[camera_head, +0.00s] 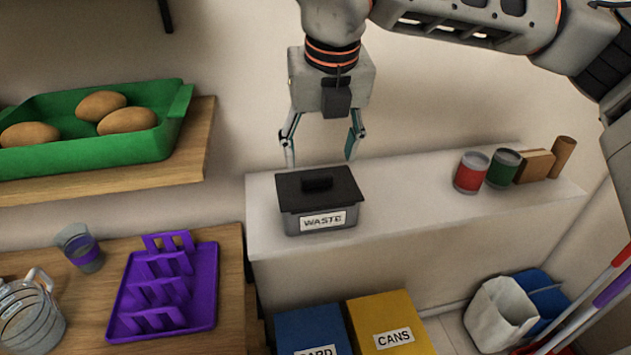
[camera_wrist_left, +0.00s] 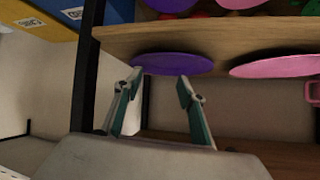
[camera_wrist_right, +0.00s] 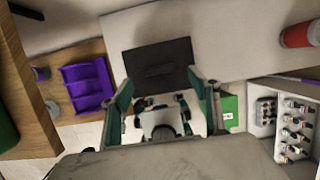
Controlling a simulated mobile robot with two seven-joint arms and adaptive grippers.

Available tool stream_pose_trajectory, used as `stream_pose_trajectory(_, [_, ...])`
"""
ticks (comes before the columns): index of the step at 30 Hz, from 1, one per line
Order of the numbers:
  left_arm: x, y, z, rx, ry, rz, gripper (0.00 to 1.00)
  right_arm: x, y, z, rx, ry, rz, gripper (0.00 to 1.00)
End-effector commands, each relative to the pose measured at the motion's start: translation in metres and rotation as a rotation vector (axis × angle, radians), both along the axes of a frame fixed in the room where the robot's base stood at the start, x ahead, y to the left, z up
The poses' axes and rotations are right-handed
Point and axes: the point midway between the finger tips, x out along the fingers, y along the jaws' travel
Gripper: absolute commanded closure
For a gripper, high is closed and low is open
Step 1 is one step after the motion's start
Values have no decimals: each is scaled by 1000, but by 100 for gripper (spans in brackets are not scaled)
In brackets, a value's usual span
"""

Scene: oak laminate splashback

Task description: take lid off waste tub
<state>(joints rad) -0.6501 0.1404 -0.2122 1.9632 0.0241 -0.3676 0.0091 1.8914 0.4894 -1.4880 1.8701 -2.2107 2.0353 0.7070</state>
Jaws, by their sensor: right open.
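The waste tub (camera_head: 322,221) is a grey box with a WASTE label, standing on the white ledge near its left end. Its dark flat lid (camera_head: 335,192) with a raised black handle (camera_head: 317,184) sits on top. The lid also shows in the right wrist view (camera_wrist_right: 160,62), ahead of the fingers. My right gripper (camera_head: 321,160) is open and empty, above and just behind the tub, pointing down; it looks apart from the lid. My left gripper (camera_wrist_left: 158,85) is open and empty in the left wrist view, facing a shelf with a purple plate. It is not in the head view.
On the ledge (camera_head: 420,195) stand a red can (camera_head: 471,173), a green can (camera_head: 503,168) and brown pieces to the right. Blue and yellow bins (camera_head: 390,325) stand below. A purple rack (camera_head: 165,290), glass and jug stand on the wooden counter at left. The ledge between tub and cans is clear.

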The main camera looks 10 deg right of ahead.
Motion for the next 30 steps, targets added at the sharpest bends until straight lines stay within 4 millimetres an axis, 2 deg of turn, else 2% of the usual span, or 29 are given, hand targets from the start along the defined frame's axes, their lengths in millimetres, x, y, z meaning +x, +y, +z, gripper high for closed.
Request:
stream_pose_trajectory(12, [-1, 0, 11, 0, 2, -1, 60, 11, 1, -49, 2, 2, 1, 39])
stream_pose_trajectory(21, [1, 0, 13, -1, -2, 0, 60, 13, 1, -55, 2, 0, 1, 39])
stream_pose_trajectory(22, [1, 0, 13, 0, -2, -1, 60, 13, 1, -55, 2, 0, 1, 42])
stream_pose_trajectory(26, [1, 0, 13, 1, -2, 0, 60, 13, 2, -55, 2, 0, 2, 75])
stream_pose_trajectory(30, [2, 0, 13, 0, -3, 0, 60, 13, 2, -55, 2, 0, 2, 75])
